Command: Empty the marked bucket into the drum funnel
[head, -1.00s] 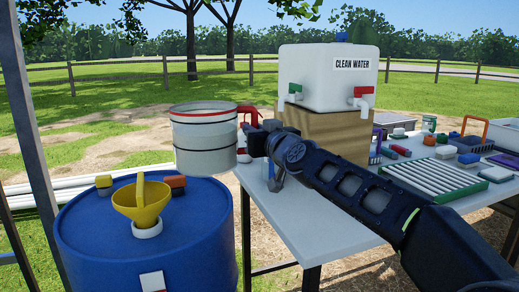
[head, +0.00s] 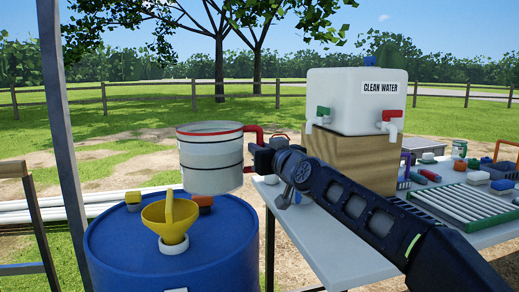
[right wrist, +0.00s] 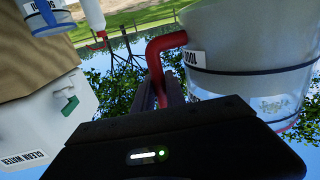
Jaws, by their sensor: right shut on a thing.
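The bucket (head: 210,165) is pale and see-through, with a red rim, dark bands and a red side handle. It hangs upright in the air, up and right of the yellow funnel (head: 168,218) in the head view. The funnel sits in a white collar on top of the blue drum (head: 225,245). My right gripper (head: 262,158) is shut on the bucket's handle. The right wrist view, which is upside down, shows the handle (right wrist: 158,60) and the bucket's wall (right wrist: 240,60) with a white label. The bucket's inside is hidden in the head view. My left gripper is not in view.
A white clean-water tank (head: 355,105) with taps stands on a wooden block (head: 350,160) on the table (head: 320,240). A ribbed rack (head: 460,205) and several small items lie to the right. A metal post (head: 60,130) stands at left.

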